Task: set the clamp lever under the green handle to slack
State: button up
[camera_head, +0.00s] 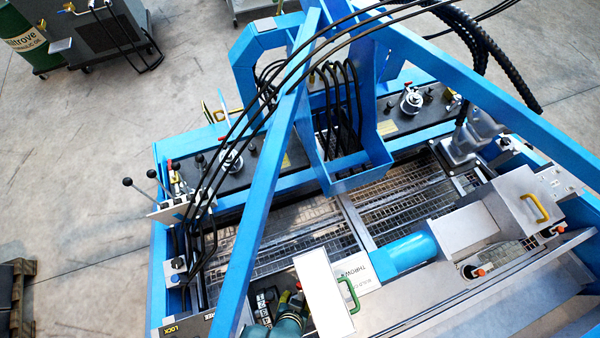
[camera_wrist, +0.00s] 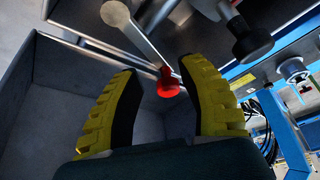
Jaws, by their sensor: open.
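The green handle (camera_head: 348,295) sits on a pale lid or box at the lower middle of the head view. My gripper (camera_head: 289,300) is just left of that box, partly cut off by the lower edge. In the wrist view my gripper (camera_wrist: 162,72) is open, with yellow ribbed fingers on both sides. A grey lever (camera_wrist: 137,36) with a red knob (camera_wrist: 169,82) at its end shows between the fingertips. I see no clear contact, and the depth gap is hard to tell. In the head view this lever is not clearly visible.
A black knob (camera_wrist: 252,40) is close to the right finger. Grey walls (camera_wrist: 62,100) stand left of and behind the fingers. A LOCK plate (camera_head: 180,328) is at lower left. A blue beam (camera_head: 262,200) crosses left of my gripper, and a blue cylinder (camera_head: 405,256) lies to the right.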

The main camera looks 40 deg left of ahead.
jog(key=s+d, duration=0.3)
jog(key=s, duration=0.5)
jog(key=shift+s, duration=0.1)
